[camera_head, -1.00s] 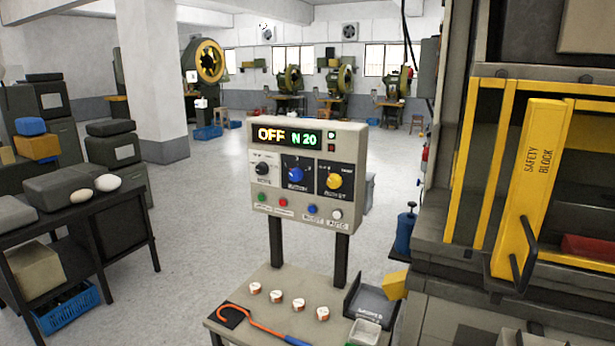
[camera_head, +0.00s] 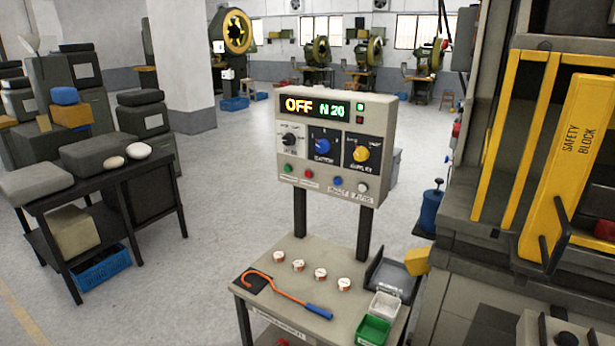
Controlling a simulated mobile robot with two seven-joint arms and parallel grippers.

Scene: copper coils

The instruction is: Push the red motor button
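The red motor button (camera_head: 309,174) is a small round button on the lower left of the grey control panel (camera_head: 372,112). It sits between a green button (camera_head: 288,169) and a blue button (camera_head: 337,182); a white button (camera_head: 362,187) is at the right end of the row. The panel's display (camera_head: 317,106) reads OFF and N 20. The panel stands on two dark posts above a small grey table. Neither of my grippers shows in the head view, and nothing covers the buttons.
The small table (camera_head: 258,309) holds an orange hook tool with a blue handle (camera_head: 290,296), several small round pieces and a green bin (camera_head: 373,330). A dark bench (camera_head: 182,210) stands at left. A large machine with a yellow safety block (camera_head: 567,165) fills the right. Open floor lies between.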

